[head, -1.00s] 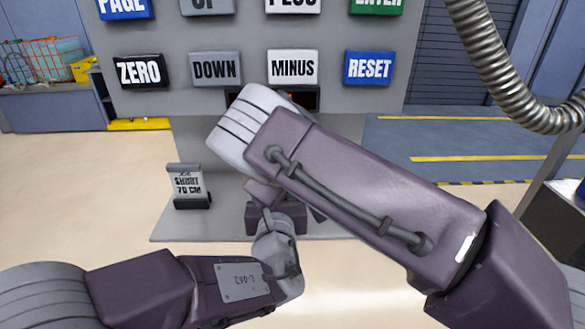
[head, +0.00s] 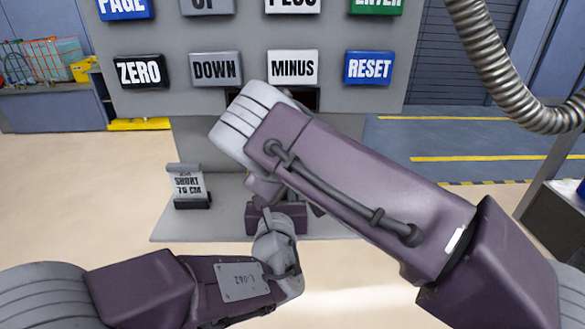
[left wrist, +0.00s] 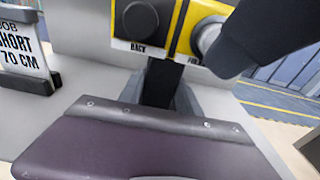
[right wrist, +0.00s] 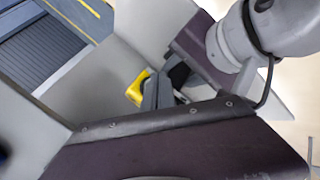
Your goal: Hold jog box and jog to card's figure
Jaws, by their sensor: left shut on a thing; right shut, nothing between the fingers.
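The yellow jog box (left wrist: 180,28) has a black button marked BACK (left wrist: 140,20) and a grey button (left wrist: 207,36) whose label is partly covered. My left gripper (left wrist: 168,85) is shut on the box from below. My right gripper (right wrist: 160,92) is shut and empty; in the left wrist view its dark fingers (left wrist: 262,40) lie over the grey button's edge. I cannot tell whether the button is pressed. The card (head: 188,185) reads JOB SHORT 70 CM and stands left of my grippers; it also shows in the left wrist view (left wrist: 20,48).
A grey panel (head: 150,105) carries large keys, including ZERO (head: 139,71), DOWN (head: 216,68), MINUS (head: 292,67) and RESET (head: 369,68). My right forearm covers most of a dark window below them. A ribbed hose (head: 500,70) hangs at right.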

